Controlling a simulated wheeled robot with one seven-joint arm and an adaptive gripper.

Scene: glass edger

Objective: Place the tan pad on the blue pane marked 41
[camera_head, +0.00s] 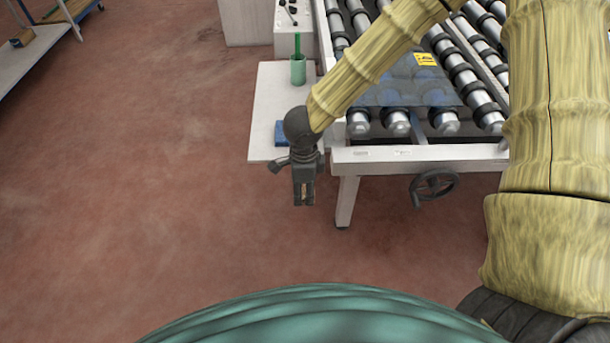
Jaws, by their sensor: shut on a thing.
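My gripper (303,196) hangs fingers down over open floor, in front of the white side shelf and left of the roller table's front leg. It is shut on a small tan piece, the tan pad (305,188), of which only a sliver shows between the fingers. A bluish see-through pane (386,95) lies on the rollers, right of my gripper and farther back. A yellow label (426,60) shows at its far part; its marking is too small to read. My arm crosses in front of part of the pane.
The roller table (420,154) has a front rail and a dark handwheel (435,186). The white side shelf (268,100) bears a green cup (298,72) with a green stick and a blue item (281,132) partly behind my wrist. A cart (40,50) stands far left. The floor between is clear.

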